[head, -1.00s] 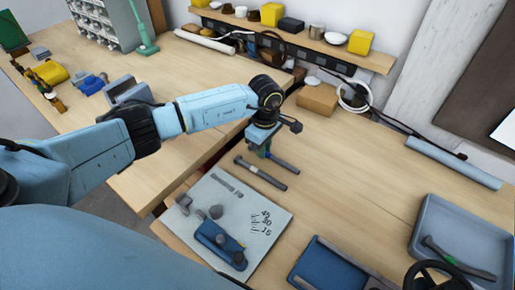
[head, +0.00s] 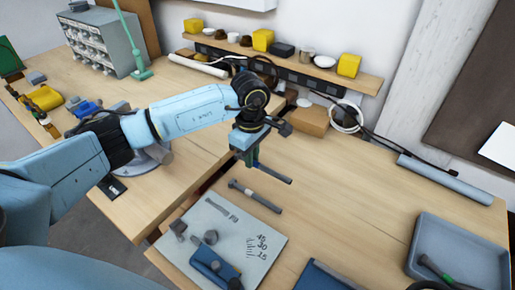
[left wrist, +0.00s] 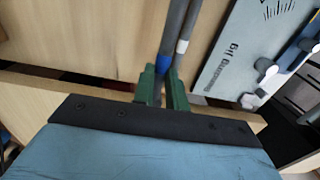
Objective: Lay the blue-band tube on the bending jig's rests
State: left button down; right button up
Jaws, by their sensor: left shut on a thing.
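My left gripper (head: 252,160) is shut on the grey blue-band tube (head: 275,174), which sticks out to the right, apparently above the bench. In the left wrist view the green fingers (left wrist: 162,90) close around this tube beside its blue band (left wrist: 164,64). The bending jig is a pale board (head: 262,222) with angle marks, grey posts (head: 211,237) and a blue block (head: 213,268). It lies nearer me than the gripper, and its board also shows in the left wrist view (left wrist: 235,55). The tube is apart from the jig. My right gripper is out of view.
A second tube (head: 255,196) with a pale band lies on the bench between gripper and jig. A grey tray (head: 446,222) holding a dark tool (head: 436,266) stands at right. A cardboard box (head: 310,121) and cable coil (head: 346,115) lie at the back. The bench's right middle is clear.

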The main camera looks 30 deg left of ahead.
pick_arm(q)
jog(key=s+p, duration=0.1)
jog(key=s, duration=0.3)
jog(key=s+a+f+p, duration=0.1)
jog(key=s+p, duration=0.1)
jog(key=s, duration=0.1)
jog(key=s+a+p, duration=0.1)
jog(key=s, duration=0.3)
jog(key=shift+s+a+f+p, duration=0.25)
jog(key=shift+s+f+p, duration=0.05)
jog(key=shift+f+p, duration=0.1)
notch_tip(320, 180, up, 3)
jog(key=p, duration=0.4)
send_over(193, 238)
jog(key=shift+r, duration=0.1)
jog(key=shift+f+b, duration=0.7)
jog(key=shift+f, duration=0.8)
jog(key=shift+f+b, duration=1.85)
jog(key=shift+b, duration=0.1)
jog(key=shift+f+b, duration=0.3)
jog(key=shift+b, duration=0.05)
jog(key=c, duration=1.3)
grip_release()
jog(key=shift+c, duration=0.2)
